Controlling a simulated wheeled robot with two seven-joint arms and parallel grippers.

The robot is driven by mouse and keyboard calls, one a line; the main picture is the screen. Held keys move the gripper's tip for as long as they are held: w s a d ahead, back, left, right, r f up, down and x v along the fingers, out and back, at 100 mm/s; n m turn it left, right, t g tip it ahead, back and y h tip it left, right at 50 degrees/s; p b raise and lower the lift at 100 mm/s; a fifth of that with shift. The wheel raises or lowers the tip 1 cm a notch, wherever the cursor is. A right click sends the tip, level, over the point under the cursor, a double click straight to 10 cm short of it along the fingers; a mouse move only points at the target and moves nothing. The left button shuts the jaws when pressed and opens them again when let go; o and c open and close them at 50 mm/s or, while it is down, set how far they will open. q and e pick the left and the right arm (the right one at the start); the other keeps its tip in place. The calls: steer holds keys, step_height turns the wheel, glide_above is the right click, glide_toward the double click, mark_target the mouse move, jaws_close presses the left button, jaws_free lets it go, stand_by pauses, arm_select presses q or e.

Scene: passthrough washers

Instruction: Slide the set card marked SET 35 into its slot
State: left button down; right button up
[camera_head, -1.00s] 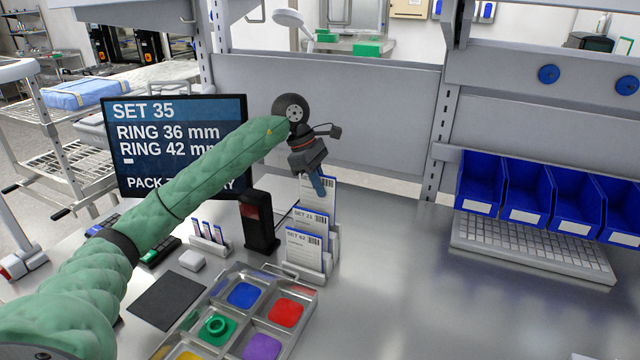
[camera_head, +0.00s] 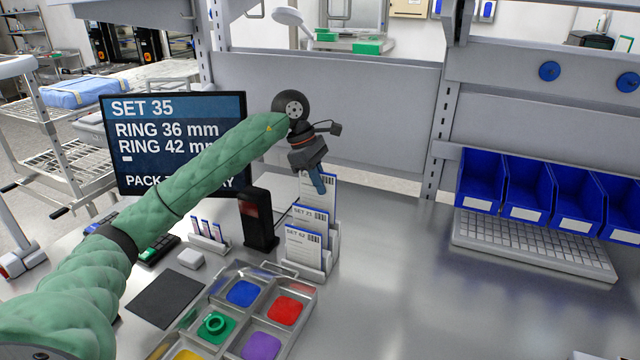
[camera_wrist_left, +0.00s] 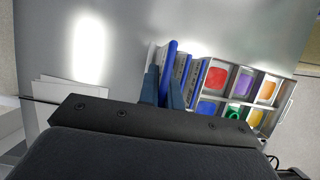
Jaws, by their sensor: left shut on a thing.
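My left gripper (camera_head: 318,184) reaches over the back of a white card rack (camera_head: 318,268). It is shut on the rearmost card (camera_head: 331,194), a white card with a blue edge. The card also shows between the blue fingers in the left wrist view (camera_wrist_left: 167,66). The fingers hide part of its face, and I cannot read its marking. My right gripper is not in view.
A monitor (camera_head: 172,145) reads SET 35, RING 36 mm, RING 42 mm. A black device (camera_head: 257,220) stands just left of the rack. A compartment tray (camera_head: 262,312) with coloured pads lies in front. The bench between is clear.

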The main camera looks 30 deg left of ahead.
mark_target(323, 172)
arm_select(q)
steer(key=shift+b, duration=0.8)
stand_by(1.4)
steer(key=shift+f+b, duration=1.9)
steer(key=shift+f, duration=0.2)
stand_by(1.0)
steer(key=c, duration=0.9)
jaws_free()
steer(key=shift+c, duration=0.2)
steer(key=shift+r, duration=0.1)
steer(key=shift+r+p, duration=1.2)
steer(key=shift+r, duration=3.25)
